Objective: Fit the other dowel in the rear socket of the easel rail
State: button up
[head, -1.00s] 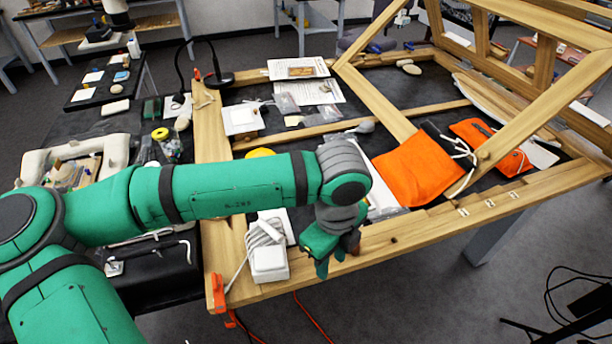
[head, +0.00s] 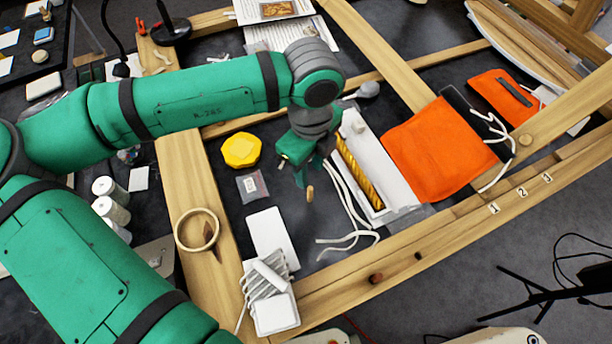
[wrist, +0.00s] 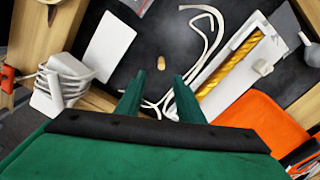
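A small tan dowel (head: 310,193) is on the dark surface inside the wooden frame, just below my gripper (head: 305,174). In the wrist view the dowel (wrist: 161,62) shows just beyond the gap between my two green fingertips (wrist: 160,79). The fingers are apart with nothing between them. The easel rail (head: 456,233) runs along the front right. A reddish-brown round dowel end (head: 375,278) shows in the rail. A dark, empty-looking socket (head: 418,256) is a little further right along it. The rail's sockets are not visible in the wrist view.
A white tray with a gilt strip (head: 362,180) and loose white cords (head: 350,215) lie right of the dowel. An orange pouch (head: 438,150) is beyond. A yellow lid (head: 241,150), a white card (head: 272,240) and a corded white block (head: 275,312) are nearby.

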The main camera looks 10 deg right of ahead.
aim_at(310, 188)
notch_tip(310, 188, down, 11)
jog(key=shift+w+d+r, duration=0.1)
jog(key=shift+w+r, duration=0.05)
jog(key=shift+r, duration=0.05)
grip_shut()
dwell(0.4)
